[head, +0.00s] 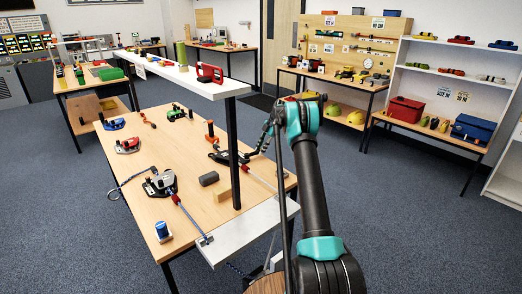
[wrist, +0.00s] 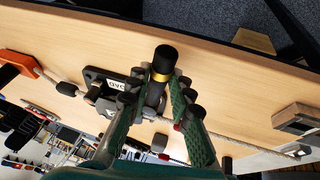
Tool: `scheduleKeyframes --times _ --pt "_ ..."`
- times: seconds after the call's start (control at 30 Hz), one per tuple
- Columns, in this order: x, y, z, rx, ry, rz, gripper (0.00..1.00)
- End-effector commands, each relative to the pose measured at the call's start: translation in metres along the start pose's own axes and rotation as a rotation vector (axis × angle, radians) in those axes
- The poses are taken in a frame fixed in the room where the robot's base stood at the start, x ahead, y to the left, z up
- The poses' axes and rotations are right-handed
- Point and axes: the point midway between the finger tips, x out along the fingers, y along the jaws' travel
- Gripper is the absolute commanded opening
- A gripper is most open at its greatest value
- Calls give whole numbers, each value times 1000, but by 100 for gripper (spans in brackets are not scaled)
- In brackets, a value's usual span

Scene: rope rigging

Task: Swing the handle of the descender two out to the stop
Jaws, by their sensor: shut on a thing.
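In the wrist view, a dark descender (wrist: 103,88) is mounted on the wooden table, with a rope running through it. Its small label is turned over and I cannot read it surely. Its black handle (wrist: 163,58), with a gold band, stands out between my fingers. My gripper (wrist: 158,92) is shut on the handle below the band, its green pads on both sides. In the head view the black descender (head: 221,156) lies at the table's right side. My gripper (head: 266,132) is over it, partly hidden by my arm.
A raised white shelf (head: 180,72) on a black post (head: 233,150) stands close left of my arm. Open carpet lies to the right.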

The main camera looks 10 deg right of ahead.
Motion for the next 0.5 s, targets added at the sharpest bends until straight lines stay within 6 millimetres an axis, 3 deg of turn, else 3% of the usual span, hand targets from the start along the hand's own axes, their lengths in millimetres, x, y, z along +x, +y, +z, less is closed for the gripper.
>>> scheduleKeyframes --times 0.13,0.17,0.3,0.5 --pt "0 0 0 0 0 0 0" --pt "0 0 0 0 0 0 23" --pt "0 0 0 1 0 0 40" --pt "0 0 0 1 0 0 42"
